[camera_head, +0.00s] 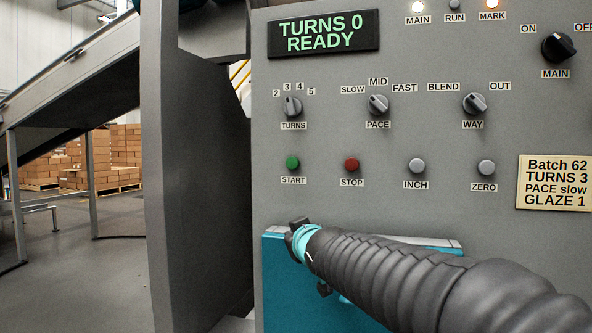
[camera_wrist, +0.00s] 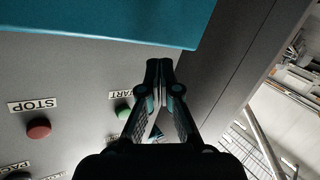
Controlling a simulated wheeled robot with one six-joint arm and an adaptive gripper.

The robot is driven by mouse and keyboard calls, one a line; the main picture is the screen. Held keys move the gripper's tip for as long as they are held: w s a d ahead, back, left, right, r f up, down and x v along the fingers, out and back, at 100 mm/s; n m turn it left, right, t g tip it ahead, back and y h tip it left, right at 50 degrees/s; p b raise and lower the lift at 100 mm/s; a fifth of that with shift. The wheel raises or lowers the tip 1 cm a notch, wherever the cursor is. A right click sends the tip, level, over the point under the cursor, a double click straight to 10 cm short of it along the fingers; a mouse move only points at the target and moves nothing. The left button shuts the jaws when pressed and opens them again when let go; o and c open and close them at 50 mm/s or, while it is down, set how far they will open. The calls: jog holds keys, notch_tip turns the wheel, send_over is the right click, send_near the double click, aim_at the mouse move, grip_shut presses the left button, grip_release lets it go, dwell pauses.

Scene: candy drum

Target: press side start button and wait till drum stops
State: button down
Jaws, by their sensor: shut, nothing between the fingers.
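The green START button (camera_head: 292,162) is on the grey control panel (camera_head: 330,205), left of the red STOP button (camera_head: 351,165). The display (camera_head: 323,33) reads "TURNS 0 READY". In the wrist view the START button (camera_wrist: 123,112) is partly behind my gripper (camera_wrist: 158,66), and the STOP button (camera_wrist: 39,128) is further left. My gripper is shut and empty, its fingertips together. In the head view my gripper (camera_head: 298,238) is below the START button and apart from it. The drum cannot be made out for certain.
A teal box-like part (camera_head: 276,290) projects below the buttons, close to my gripper. The INCH (camera_head: 417,166) and ZERO (camera_head: 486,168) buttons are to the right. Knobs sit above. The MAIN lamp (camera_head: 418,7) and MARK lamp (camera_head: 492,5) are lit; RUN (camera_head: 454,4) is dark.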

aim_at(290, 165)
jog(key=a+r+n+t+y, duration=0.1)
jog(key=a+r+t+y, duration=0.1)
jog(key=r, duration=0.5)
jog(key=s+a+r+n+t+y, duration=0.1)
jog(key=r+n+y, duration=0.1)
jog(key=r, duration=0.6)
jog(key=shift+a+n+t+y, duration=0.3)
jog(key=shift+a+t+y, duration=0.1)
jog(key=shift+y, duration=0.4)
jog(key=shift+w+d+p, duration=0.35)
jog(key=shift+w+p, duration=0.65)
jog(key=shift+w, duration=0.45)
jog(key=shift+w+d+p, duration=0.3)
jog(key=shift+w+p, duration=0.7)
jog(key=shift+w, duration=0.4)
jog(key=shift+w+d+p, duration=0.35)
jog(key=shift+w+p, duration=0.65)
jog(key=shift+w, duration=0.45)
jog(key=shift+w, duration=0.15)
jog(key=shift+w+d, duration=0.1)
jog(key=shift+w, duration=0.15)
